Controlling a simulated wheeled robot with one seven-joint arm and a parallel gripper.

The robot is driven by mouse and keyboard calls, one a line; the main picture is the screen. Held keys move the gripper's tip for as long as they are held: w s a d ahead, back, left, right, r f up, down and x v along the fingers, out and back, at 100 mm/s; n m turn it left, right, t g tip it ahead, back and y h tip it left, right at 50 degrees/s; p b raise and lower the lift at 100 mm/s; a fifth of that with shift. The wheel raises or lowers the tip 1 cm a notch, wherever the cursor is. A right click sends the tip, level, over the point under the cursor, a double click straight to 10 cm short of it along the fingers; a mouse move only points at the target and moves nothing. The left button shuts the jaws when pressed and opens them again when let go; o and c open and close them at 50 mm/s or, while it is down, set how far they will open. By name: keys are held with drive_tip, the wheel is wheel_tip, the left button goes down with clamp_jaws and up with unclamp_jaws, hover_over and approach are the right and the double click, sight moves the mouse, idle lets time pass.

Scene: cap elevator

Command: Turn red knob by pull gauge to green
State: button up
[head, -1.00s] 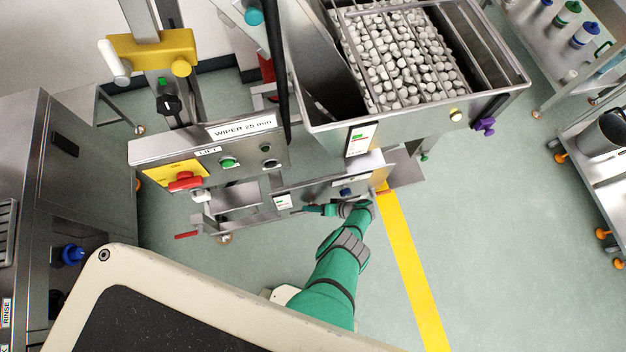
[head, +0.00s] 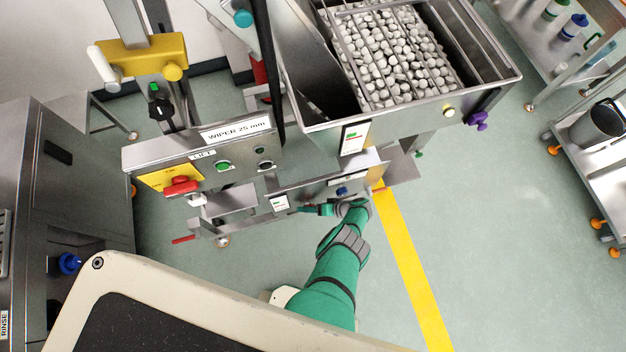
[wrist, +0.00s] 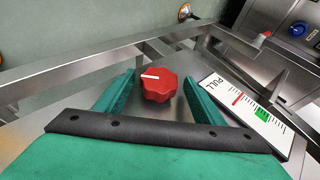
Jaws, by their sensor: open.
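The red knob (wrist: 158,85) is lobed, with a white line on its face pointing left. In the wrist view it sits between the two green fingers of my open gripper (wrist: 160,78), with a visible space on each side. The white PULL gauge (wrist: 250,112) lies just right of the right finger. It has black ticks, a red mark and a green band; I cannot make out a pointer. In the head view my gripper (head: 324,210) is low at the machine's front, beside a small white gauge plate (head: 279,202). The red knob cannot be made out there.
Steel frame bars (wrist: 100,65) run just beyond the knob. A blue knob (wrist: 299,29) is at upper right. In the head view, a red switch on a yellow plate (head: 160,180) and a hopper of white caps (head: 390,60) are above my gripper. The floor (head: 480,240) at right is clear.

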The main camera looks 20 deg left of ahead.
drive_tip(key=shift+d, duration=0.1)
drive_tip(key=v, duration=1)
drive_tip(key=shift+d+r, duration=0.2)
drive_tip(key=shift+s, duration=0.15)
